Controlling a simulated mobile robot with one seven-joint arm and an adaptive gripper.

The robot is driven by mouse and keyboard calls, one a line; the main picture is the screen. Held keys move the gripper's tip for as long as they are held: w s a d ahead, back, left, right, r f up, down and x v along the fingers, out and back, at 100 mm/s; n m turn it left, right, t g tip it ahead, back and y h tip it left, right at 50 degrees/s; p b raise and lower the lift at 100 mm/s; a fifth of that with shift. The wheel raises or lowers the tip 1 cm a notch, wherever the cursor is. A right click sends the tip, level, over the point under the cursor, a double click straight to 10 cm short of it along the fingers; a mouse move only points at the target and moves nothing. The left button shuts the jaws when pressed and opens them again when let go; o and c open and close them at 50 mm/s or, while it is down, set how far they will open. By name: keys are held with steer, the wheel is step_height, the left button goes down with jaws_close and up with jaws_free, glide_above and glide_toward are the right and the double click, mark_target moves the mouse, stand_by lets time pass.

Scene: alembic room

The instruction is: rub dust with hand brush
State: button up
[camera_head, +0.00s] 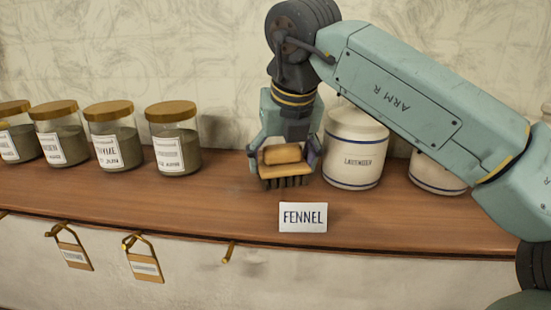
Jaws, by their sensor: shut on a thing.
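A hand brush (283,169) with a tan wooden body and dark bristles is at the middle of the wooden shelf. My gripper (283,152) is shut on it from above, with a finger on each side. The bristles point down, at or just above the shelf top; I cannot tell whether they touch. No dust can be made out on the shelf, and the area behind the brush is hidden by it and my gripper.
Several glass jars with wooden lids (172,136) stand at the left. A white canister (355,147) stands close right of the brush. A FENNEL card (303,217) is at the shelf's (215,205) front edge. Tags (143,262) hang below. Bare shelf lies between jars and brush.

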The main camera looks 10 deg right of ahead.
steer(key=shift+r+p, duration=2.2)
steer(key=shift+r, duration=0.85)
steer(key=shift+r+p, duration=1.15)
steer(key=shift+r, duration=0.4)
steer(key=shift+s+a, duration=0.1)
